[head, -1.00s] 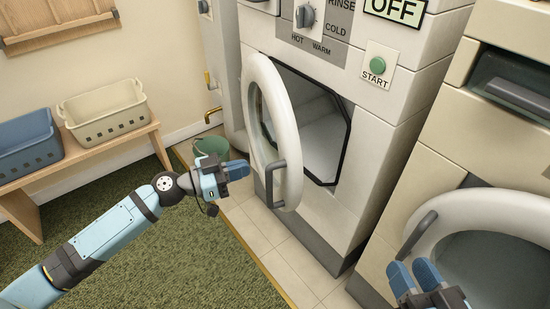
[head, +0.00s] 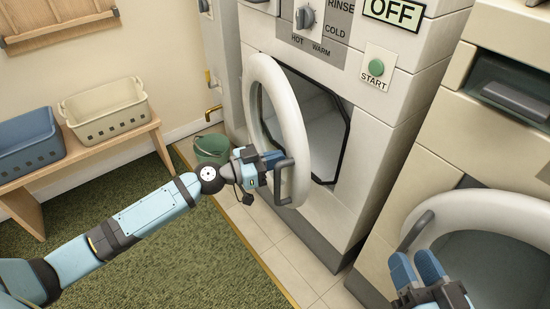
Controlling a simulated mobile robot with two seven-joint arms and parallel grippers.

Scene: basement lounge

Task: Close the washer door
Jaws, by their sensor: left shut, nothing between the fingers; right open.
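The washer (head: 375,140) stands in the middle of the head view. Its round white door (head: 299,140) is swung open to the left, and the dark-rimmed opening (head: 325,115) shows behind it. A grey handle (head: 284,180) sits on the door's lower near side. My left gripper (head: 278,159) is shut and empty, with its blue fingertips at the handle and the door's outer face. Whether they touch cannot be told for sure. My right gripper (head: 416,266) is open and empty at the lower right, in front of another machine's round door (head: 500,210).
A second machine (head: 440,160) stands close on the right. A green bucket (head: 211,149) stands on the floor left of the washer. A wooden bench (head: 90,150) at the left bears a cream basket (head: 105,110) and a blue basket (head: 28,145). The green carpet (head: 180,250) is clear.

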